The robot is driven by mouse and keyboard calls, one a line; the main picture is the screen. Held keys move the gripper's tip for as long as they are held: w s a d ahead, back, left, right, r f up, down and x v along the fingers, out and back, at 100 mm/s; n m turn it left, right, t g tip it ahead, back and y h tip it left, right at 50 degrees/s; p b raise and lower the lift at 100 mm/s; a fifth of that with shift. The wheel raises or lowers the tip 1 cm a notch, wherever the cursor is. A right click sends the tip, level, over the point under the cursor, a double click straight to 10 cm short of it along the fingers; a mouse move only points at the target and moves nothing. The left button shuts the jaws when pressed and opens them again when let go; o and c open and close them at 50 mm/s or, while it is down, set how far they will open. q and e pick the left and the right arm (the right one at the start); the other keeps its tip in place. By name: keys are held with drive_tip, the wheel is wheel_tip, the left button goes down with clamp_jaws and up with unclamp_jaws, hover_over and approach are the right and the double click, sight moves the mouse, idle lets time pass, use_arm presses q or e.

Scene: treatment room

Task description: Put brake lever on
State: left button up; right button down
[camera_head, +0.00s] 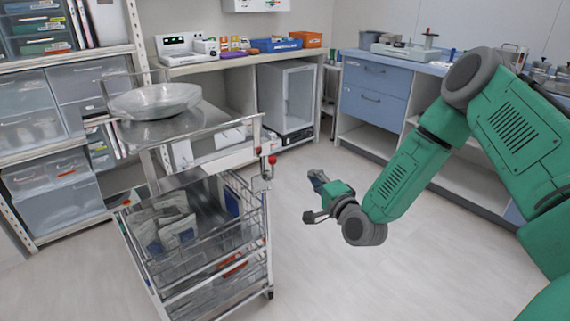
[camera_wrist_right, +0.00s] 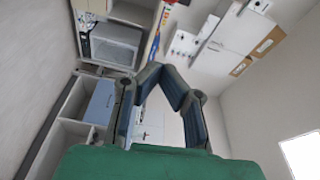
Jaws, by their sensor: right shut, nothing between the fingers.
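A metal trolley (camera_head: 262,225) with wire baskets stands left of centre in the head view. A small red-knobbed lever (camera_head: 272,160), which looks like the brake lever, sits at its right corner post. My right gripper (camera_head: 312,197) is in the picture to the right of the trolley, apart from the lever. It is empty, and its fingertips meet in the right wrist view (camera_wrist_right: 163,74). The lever cannot be made out there. My left gripper is not in view.
A metal bowl (camera_head: 155,101) sits on the trolley's top, and packets (camera_head: 172,228) lie in its basket. Shelves with drawers (camera_head: 40,110) stand at the left. A counter with blue drawers (camera_head: 375,88) stands behind. The floor (camera_head: 330,270) right of the trolley is clear.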

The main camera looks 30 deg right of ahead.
drive_tip(key=w+a+b, duration=0.2)
drive_tip(key=w, duration=0.9)
drive_tip(key=shift+w+f, duration=0.15)
